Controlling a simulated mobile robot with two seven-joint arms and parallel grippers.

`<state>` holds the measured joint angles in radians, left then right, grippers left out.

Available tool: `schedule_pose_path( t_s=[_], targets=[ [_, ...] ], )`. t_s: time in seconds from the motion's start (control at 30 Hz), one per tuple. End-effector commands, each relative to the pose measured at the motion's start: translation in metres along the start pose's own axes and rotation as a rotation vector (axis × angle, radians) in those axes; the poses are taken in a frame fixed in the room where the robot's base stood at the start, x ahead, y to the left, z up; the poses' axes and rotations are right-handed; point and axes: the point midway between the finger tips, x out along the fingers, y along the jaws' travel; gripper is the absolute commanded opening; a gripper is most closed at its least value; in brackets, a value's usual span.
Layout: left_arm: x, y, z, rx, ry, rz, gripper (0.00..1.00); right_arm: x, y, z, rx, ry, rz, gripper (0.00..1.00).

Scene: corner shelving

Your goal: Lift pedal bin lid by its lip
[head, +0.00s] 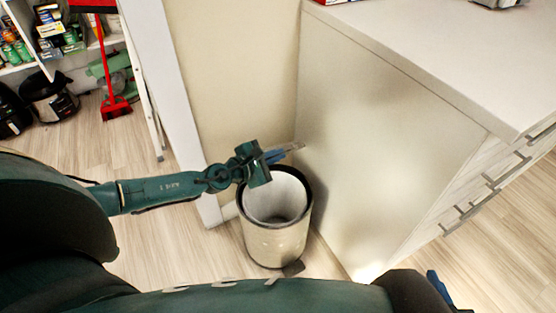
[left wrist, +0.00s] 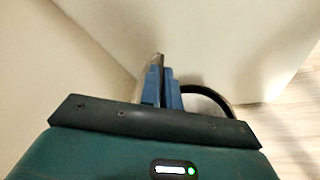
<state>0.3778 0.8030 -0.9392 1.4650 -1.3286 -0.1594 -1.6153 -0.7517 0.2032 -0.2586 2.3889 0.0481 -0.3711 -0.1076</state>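The pedal bin (head: 275,241) stands upright on the floor, a pale cylinder with a black rim and a dark pedal (head: 293,268) at its front. Its mouth is open and I see down inside. My left gripper (head: 287,150) is above the back of its rim, with blue fingers pointing right; in the left wrist view the fingers (left wrist: 162,82) are close together. A thin greyish piece shows at their tips; I cannot tell whether it is the lid's edge or fingertip. The black rim (left wrist: 208,100) curves beside the fingers. A blue part of my right gripper (head: 438,289) shows at lower right.
A white cabinet (head: 390,150) with drawer handles stands close to the right of the bin. A beige wall (head: 235,80) is behind it. A white frame (head: 160,80), a red dustpan (head: 115,107) and stocked shelves (head: 65,35) are at left. Floor in front is partly hidden by my body.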

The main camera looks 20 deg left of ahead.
Motion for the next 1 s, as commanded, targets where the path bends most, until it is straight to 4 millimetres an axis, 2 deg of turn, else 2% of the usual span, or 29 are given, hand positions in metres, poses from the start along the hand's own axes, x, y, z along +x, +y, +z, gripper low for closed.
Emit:
schedule_pose_path(
  t_s=[0.47, 0.77, 1.0],
  targets=[
    [0.001, 0.034, -0.008, -0.115, 0.009, -0.044, 0.00, 0.000, 0.000, 0.004, 0.000, -0.005, 0.001, 0.42],
    [0.004, 0.065, -0.014, -0.211, 0.009, -0.088, 0.00, 0.004, -0.005, 0.015, -0.016, -0.021, -0.010, 0.42],
    [0.007, 0.091, -0.022, -0.265, 0.009, -0.110, 0.00, 0.015, -0.006, 0.021, -0.059, -0.002, -0.019, 0.42]
  ],
)
